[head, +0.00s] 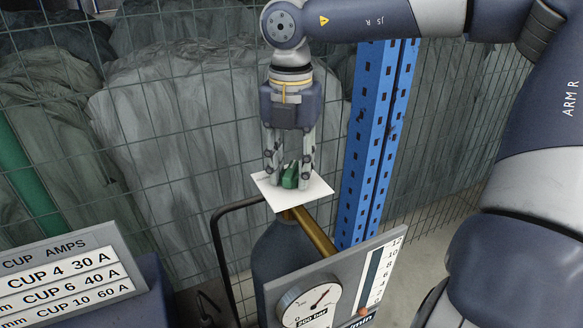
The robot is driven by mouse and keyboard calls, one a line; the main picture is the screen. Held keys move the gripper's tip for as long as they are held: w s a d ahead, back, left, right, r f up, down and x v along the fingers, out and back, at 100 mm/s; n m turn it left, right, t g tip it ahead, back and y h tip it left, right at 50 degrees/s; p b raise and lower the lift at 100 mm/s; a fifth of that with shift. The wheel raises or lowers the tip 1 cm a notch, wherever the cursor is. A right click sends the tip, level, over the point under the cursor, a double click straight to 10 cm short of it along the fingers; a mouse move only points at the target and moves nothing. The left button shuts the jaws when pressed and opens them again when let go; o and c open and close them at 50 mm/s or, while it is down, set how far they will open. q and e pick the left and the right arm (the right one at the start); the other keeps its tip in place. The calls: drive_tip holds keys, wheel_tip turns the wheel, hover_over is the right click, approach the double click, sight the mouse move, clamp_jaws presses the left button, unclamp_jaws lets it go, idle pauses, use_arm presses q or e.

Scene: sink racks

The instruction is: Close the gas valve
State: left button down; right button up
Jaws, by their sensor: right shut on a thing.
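The gas valve's green handle (290,175) sits above a white square plate (262,190) on top of a dark grey gas cylinder (280,255). A brass fitting (312,232) runs from under the plate toward the gauge panel. My right gripper (290,182) points down from above, its two fingers on either side of the green handle and shut on it. The fingers partly hide the handle, so its turned position cannot be told. My left gripper is not in view.
A grey panel with a round pressure gauge (310,306) and a flow scale (372,278) stands in front of the cylinder. A cup amps sign (60,280) is at lower left. A blue perforated post (365,140) stands close right of the gripper, with wire mesh behind.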

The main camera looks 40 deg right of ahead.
sight(291, 169)
drive_tip(key=n, duration=0.9)
drive_tip(key=shift+n+p, duration=0.4)
drive_tip(key=o, duration=0.8)
drive_tip(key=shift+r+p, duration=1.7)
drive_tip(key=shift+r, duration=0.85)
drive_tip(key=shift+f, duration=0.15)
